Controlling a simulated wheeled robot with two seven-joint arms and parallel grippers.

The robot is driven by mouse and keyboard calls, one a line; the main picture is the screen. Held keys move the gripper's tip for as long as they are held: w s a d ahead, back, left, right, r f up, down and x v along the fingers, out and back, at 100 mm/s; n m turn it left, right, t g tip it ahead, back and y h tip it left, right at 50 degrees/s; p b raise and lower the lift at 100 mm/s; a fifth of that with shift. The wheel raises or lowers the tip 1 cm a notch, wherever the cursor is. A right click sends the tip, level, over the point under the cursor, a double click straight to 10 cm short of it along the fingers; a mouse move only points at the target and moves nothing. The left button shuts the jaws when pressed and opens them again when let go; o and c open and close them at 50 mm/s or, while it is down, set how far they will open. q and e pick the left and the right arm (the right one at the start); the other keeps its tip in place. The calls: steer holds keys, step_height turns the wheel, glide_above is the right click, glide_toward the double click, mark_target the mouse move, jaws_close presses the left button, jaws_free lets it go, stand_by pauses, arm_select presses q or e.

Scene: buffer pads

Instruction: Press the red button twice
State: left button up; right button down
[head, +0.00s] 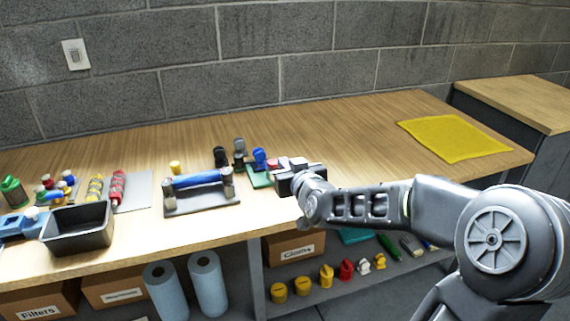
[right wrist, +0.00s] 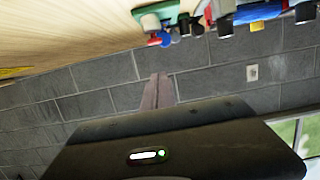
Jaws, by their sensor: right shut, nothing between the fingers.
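In that tilted view, a small red part (right wrist: 152,41), which may be the red button, shows with a whitish block (right wrist: 150,22) by the green pad (right wrist: 178,10). These stand apart from the fingertips in the picture. In the head view the gripper covers much of this spot, so I cannot tell the button clearly or whether it is touched. My left gripper is out of view.
A black bin (head: 78,228) is further left. A yellow cloth (head: 455,136) lies right. The bench between is clear.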

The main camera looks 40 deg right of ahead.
steer(key=shift+d, duration=0.1)
stand_by(0.4)
steer(key=s+d+f+m+g+h+p, duration=0.1)
steer(key=s+d+g+h+p, duration=0.1)
steer(key=s+d, duration=0.35)
steer(key=w+a+r+t+y, duration=0.2)
steer(key=w+a, duration=0.3)
steer(key=shift+w+a+r+n+p, duration=0.15)
steer(key=shift+a+r+n+p, duration=0.05)
steer(key=shift+n+p, duration=0.2)
steer(key=shift+w, duration=0.15)
